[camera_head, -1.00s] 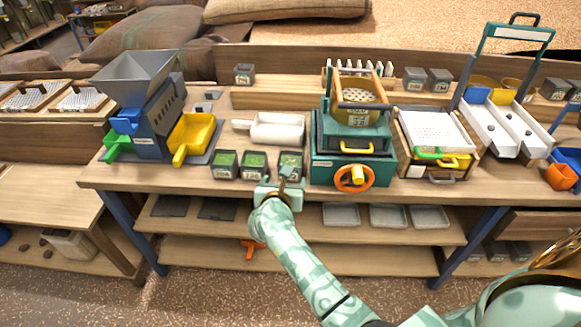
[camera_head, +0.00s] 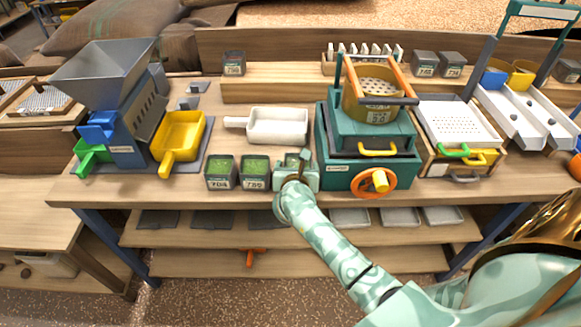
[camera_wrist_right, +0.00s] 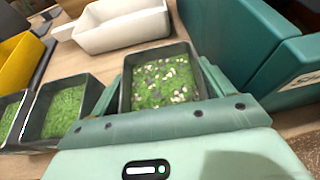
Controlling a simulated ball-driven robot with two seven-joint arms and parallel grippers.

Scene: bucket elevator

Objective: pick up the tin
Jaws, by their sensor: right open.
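Three dark tins with green contents stand in a row at the bench's front edge. The left tin (camera_head: 220,173) and middle tin (camera_head: 255,173) show clearly. The right-hand tin (camera_wrist_right: 160,85) shows in the right wrist view, with green contents and pale and dark specks; in the head view my gripper mostly hides it. My right gripper (camera_head: 298,165) is open at this tin, with one finger on each side of it. Whether the fingers touch its walls cannot be told. My left gripper is not in view.
A teal machine (camera_head: 340,172) with an orange handwheel (camera_head: 373,184) stands close to the right of the tin. A white scoop (camera_head: 277,125) lies behind it. A yellow scoop (camera_head: 180,136) and a grey hopper machine (camera_head: 115,100) stand at the left.

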